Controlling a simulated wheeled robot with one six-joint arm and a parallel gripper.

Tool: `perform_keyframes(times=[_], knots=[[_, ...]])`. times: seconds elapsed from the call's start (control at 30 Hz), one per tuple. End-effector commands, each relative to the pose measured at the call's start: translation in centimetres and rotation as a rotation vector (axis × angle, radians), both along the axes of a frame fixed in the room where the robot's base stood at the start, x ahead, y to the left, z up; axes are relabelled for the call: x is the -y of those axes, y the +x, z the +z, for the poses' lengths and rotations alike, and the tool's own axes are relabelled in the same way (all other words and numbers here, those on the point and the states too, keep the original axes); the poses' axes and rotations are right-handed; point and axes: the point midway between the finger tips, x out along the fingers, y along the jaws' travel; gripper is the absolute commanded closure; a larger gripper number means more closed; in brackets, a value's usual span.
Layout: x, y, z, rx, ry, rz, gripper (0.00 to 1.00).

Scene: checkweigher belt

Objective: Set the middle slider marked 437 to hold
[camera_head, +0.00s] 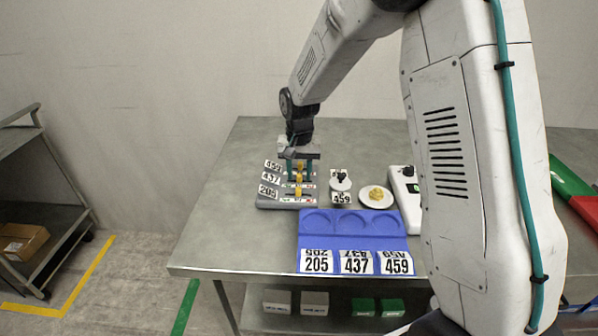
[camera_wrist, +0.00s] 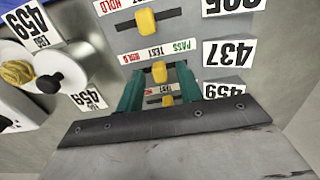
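The slider panel (camera_head: 265,203) lies on the table, with three rows labelled 459, 437 and 205. In the wrist view, the middle row has a 437 label (camera_wrist: 229,53) and a yellow knob (camera_wrist: 159,72) by the TEST mark, between the red HOLD mark at left and green PASS at right. My gripper (camera_wrist: 160,70) points down at the panel with its teal fingers apart, one on each side of this knob; gaps show and no contact is clear. The 205 knob (camera_wrist: 146,21) lies beyond the fingertips. The 459 knob (camera_wrist: 167,101) is partly hidden by my gripper.
A blue tray (camera_head: 312,240) with round recesses and 205, 437 and 459 cards stands in front. The table's left side is clear.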

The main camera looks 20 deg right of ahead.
Motion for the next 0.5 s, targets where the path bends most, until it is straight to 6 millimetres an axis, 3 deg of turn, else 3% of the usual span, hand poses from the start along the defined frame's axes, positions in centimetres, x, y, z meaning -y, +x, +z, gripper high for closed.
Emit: perform_keyframes(times=[0.23, 0.27, 0.4, 0.5], knots=[[0.0, 0.01, -0.14, 0.001, 0.0, 0.0, 0.64], [0.0, 0.01, -0.14, 0.001, 0.0, 0.0, 0.66], [0.0, 0.01, -0.13, 0.0, 0.0, 0.0, 1.0], [0.01, 0.0, -0.12, 0.0, 0.0, 0.0, 1.0]])
